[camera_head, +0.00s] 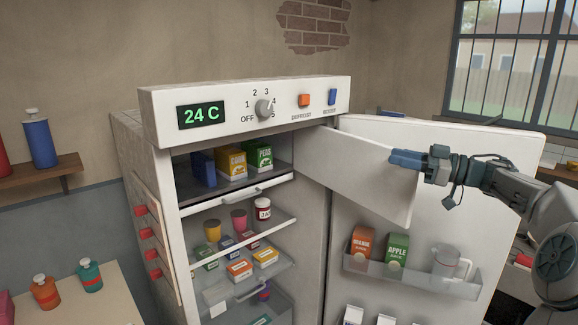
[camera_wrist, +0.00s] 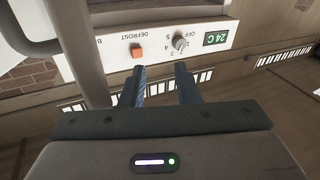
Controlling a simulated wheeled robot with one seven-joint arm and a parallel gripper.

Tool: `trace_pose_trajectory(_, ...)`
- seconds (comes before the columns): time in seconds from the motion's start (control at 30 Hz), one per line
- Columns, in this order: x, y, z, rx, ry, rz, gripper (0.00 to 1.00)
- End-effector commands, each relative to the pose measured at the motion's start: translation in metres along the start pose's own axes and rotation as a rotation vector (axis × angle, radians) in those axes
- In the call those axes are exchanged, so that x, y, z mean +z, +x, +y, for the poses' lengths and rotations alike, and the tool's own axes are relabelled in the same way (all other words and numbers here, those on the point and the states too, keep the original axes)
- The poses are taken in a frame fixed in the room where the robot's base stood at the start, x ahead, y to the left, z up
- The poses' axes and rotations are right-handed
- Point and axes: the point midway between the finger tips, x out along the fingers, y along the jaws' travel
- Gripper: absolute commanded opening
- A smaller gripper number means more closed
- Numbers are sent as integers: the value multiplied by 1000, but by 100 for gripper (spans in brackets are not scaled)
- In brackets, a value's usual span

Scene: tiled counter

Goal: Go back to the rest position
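My gripper (camera_head: 393,159) is in front of the white inner compartment door (camera_head: 360,175) of the open fridge, near its right edge. I cannot tell whether they touch. In the wrist view my gripper (camera_wrist: 161,70) has its two dark blue fingers apart, with nothing between them. My arm reaches in from the right. The fridge control panel (camera_head: 245,110) shows 24 C, and it is upside down in the wrist view (camera_wrist: 165,35).
The outer fridge door (camera_head: 510,150) stands open to the right, with cartons and a jug (camera_head: 448,264) in its rack. Boxes and jars fill the fridge shelves. Red handles (camera_head: 147,232) stick out on the left side. A grey curved bar (camera_wrist: 88,60) is close in the wrist view.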

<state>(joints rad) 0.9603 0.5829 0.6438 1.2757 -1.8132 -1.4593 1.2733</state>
Motion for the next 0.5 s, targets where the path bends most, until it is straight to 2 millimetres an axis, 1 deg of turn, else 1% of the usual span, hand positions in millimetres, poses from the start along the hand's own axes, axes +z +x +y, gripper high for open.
trace_pose_trajectory(0.03, -14, 10, -11, 43, -25, 10, 32)
trace_pose_trajectory(0.1, -34, 22, -24, 130, -75, 23, 32)
trace_pose_trajectory(0.17, -44, 36, -33, 217, -111, 25, 32)
trace_pose_trajectory(0.2, -48, 46, -38, 279, -131, 21, 32)
trace_pose_trajectory(0.23, -50, 52, -40, 329, -145, 14, 32)
trace_pose_trajectory(0.3, -51, 64, -43, 447, -170, -11, 32)
trace_pose_trajectory(0.37, -48, 69, -40, 549, -178, -40, 32)
trace_pose_trajectory(0.43, -40, 71, -31, 662, -177, -84, 32)
trace_pose_trajectory(0.5, -28, 68, -24, 771, -165, -135, 32)
